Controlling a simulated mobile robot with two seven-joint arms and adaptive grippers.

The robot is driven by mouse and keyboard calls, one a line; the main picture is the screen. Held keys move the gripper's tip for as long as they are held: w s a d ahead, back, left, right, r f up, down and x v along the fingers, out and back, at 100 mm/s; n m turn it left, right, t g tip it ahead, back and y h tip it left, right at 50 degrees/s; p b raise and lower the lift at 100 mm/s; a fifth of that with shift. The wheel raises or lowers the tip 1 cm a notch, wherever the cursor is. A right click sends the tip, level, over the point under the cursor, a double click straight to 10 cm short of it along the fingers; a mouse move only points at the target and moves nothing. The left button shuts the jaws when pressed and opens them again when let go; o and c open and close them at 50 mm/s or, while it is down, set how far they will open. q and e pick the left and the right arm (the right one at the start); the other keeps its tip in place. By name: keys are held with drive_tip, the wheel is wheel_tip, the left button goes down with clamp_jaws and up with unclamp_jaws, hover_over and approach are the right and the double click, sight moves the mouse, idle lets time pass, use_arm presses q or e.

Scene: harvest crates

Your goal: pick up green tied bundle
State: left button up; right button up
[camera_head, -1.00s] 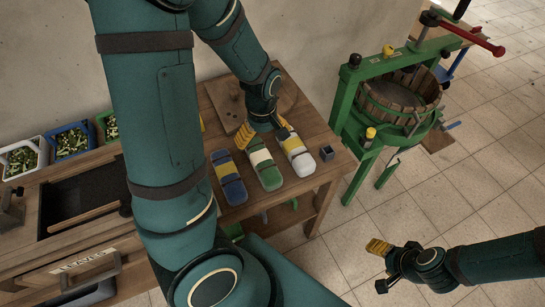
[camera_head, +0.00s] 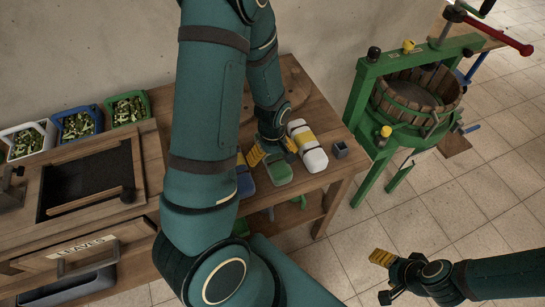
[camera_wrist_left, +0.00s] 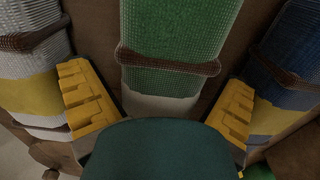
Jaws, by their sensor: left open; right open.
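The green tied bundle (camera_head: 280,173) lies on the wooden table between a blue bundle (camera_head: 244,180) and a white bundle (camera_head: 313,158). My left gripper (camera_head: 273,151) is open above it and covers its far part in the head view. In the left wrist view, the green bundle (camera_wrist_left: 178,45) runs down the middle with a brown tie across it and a pale end. The open yellow fingers of the left gripper (camera_wrist_left: 160,103) stand on either side of it; contact cannot be told. My right gripper (camera_head: 380,259) is open and empty, off the table at lower right.
The white bundle (camera_wrist_left: 30,60) and blue bundle (camera_wrist_left: 290,60) lie close outside the fingers. A small grey box (camera_head: 340,150) sits at the table's right edge. Several crates of green pieces (camera_head: 77,139) stand at left. A green press (camera_head: 365,95) stands right of the table.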

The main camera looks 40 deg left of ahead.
use_arm(q)
drive_tip(key=shift+f, duration=0.15)
drive_tip(key=shift+c, duration=0.3)
drive_tip(key=c, duration=1.3)
